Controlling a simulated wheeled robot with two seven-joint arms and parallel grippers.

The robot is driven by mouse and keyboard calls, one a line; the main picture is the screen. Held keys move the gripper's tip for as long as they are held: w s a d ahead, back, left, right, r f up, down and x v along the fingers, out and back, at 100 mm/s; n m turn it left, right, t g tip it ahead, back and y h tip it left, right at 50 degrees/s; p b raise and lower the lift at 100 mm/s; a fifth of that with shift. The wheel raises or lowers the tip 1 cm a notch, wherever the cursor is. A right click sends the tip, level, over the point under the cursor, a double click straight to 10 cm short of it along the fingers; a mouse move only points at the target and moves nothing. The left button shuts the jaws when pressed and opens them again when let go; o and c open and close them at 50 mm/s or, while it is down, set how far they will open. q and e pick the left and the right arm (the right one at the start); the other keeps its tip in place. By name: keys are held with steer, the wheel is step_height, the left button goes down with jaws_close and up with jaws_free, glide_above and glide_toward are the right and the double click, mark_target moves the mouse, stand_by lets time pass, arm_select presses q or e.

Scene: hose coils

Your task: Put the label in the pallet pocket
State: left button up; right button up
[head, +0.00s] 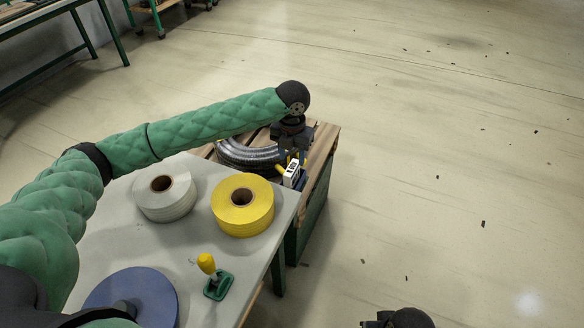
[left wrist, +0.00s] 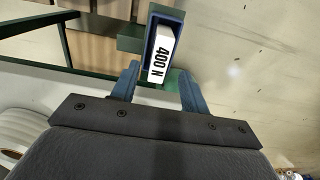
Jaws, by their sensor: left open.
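The white label (left wrist: 160,55), printed "400 N", sits in the blue pallet pocket (left wrist: 152,22) in the left wrist view, with its near end toward my gripper. In the head view the label (head: 292,171) shows at the front corner of the pallet (head: 324,146). My left gripper (left wrist: 161,84) is open. Its two blue fingers are on either side of the label's near end, with visible gaps. In the head view the left gripper (head: 290,156) points down over the pallet corner. How deep the label sits is hard to tell.
A grey hose coil (head: 240,154) lies on the pallet. The grey table (head: 125,235) holds a white roll (head: 165,202), a yellow roll (head: 228,218), a blue disc (head: 135,290) and a yellow-handled green tool (head: 214,279). Open floor lies to the right.

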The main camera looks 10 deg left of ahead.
arm_select(q)
step_height(320, 180, up, 4)
steer(key=shift+f, duration=0.1)
steer(key=shift+r+b, duration=0.3)
steer(key=shift+r, duration=0.2)
arm_select(e)
steer(key=shift+w+a+f, duration=0.2)
steer(key=shift+a+f, duration=0.15)
steer(key=shift+f, duration=0.1)
steer(key=shift+w+a+f, duration=0.15)
steer(key=shift+a+f, duration=0.2)
steer(key=shift+f, duration=0.1)
steer(key=shift+w+r, duration=0.15)
steer(key=shift+r, duration=0.15)
